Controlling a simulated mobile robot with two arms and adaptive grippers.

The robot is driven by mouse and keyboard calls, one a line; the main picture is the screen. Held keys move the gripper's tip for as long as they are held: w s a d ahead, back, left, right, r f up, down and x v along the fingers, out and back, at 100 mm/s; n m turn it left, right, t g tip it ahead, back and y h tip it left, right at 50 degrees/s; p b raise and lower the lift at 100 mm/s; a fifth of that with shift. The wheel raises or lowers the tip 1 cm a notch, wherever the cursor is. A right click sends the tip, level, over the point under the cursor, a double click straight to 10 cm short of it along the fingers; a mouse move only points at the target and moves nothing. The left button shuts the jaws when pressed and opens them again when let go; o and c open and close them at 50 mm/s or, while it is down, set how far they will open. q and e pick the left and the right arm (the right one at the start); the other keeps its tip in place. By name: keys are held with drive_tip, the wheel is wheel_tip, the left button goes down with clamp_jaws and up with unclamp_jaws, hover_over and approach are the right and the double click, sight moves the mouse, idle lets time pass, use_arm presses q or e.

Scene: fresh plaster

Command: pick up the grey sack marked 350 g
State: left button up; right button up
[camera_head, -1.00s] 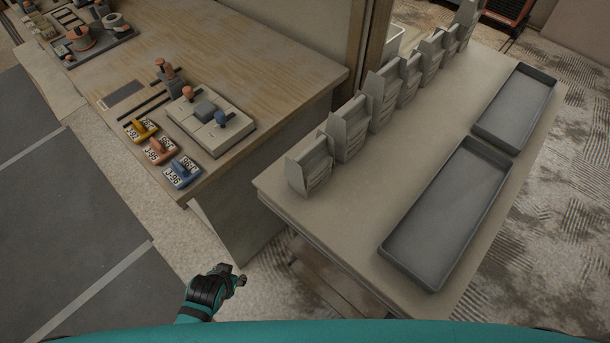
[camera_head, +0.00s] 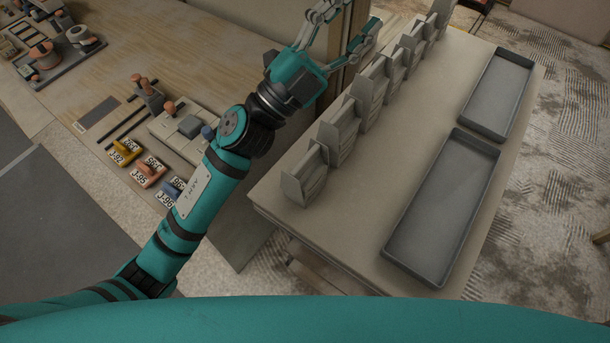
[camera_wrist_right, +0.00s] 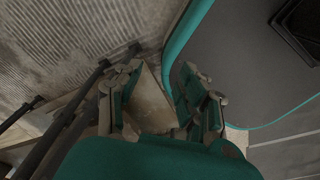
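Several grey sacks stand upright in a row along the left side of the grey table (camera_head: 300,225). The nearest sack (camera_head: 305,180) is at the near left corner, with another sack (camera_head: 339,135) behind it and a third sack (camera_head: 370,90) beyond. I cannot read any weight mark, so I cannot tell which is 350 g. My left gripper (camera_head: 347,27) is open, its fingers spread, and appears beside the row's far half in the head view; contact is unclear. My right gripper (camera_wrist_right: 160,95) is open and empty in the right wrist view.
Two dark trays, a nearer one (camera_head: 442,210) and a farther one (camera_head: 496,92), lie empty on the table's right side. A wooden bench (camera_head: 190,50) at left holds stamps and number tags. A post (camera_head: 362,20) rises behind my left gripper. The table's middle strip is clear.

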use_arm(q)
drive_tip(key=s+d+f+m+g+y, duration=0.1)
drive_tip(key=s+d+m+g, duration=0.8)
drive_tip(key=m+g, duration=0.75)
drive_tip(key=m+t+y, duration=0.2)
drive_tip(key=t+y, duration=0.2)
drive_tip(key=y, duration=1.7)
hover_over(305, 159)
wheel_tip(305, 159, down, 14)
drive_tip(key=f, duration=0.1)
drive_tip(key=shift+g, duration=0.25)
drive_tip(key=f+p, duration=0.2)
drive_tip(key=f, duration=0.3)
drive_tip(key=f+p, duration=0.2)
drive_tip(key=f, duration=0.4)
drive_tip(key=shift+a, duration=0.2)
drive_tip(key=shift+d+f+p, duration=0.1)
drive_tip(key=shift+f+p, duration=0.3)
drive_tip(key=shift+f, duration=0.1)
wheel_tip(305, 159, down, 4)
drive_tip(key=shift+d+r+p, duration=0.15)
drive_tip(key=shift+r+p, duration=0.05)
drive_tip(key=shift+p, duration=0.55)
drive_tip(key=shift+f, duration=0.35)
use_arm(e)
wheel_tip(305, 159, up, 6)
drive_tip(key=shift+w+a+r, duration=0.15)
drive_tip(key=shift+w+a, duration=0.15)
drive_tip(key=shift+a, duration=0.1)
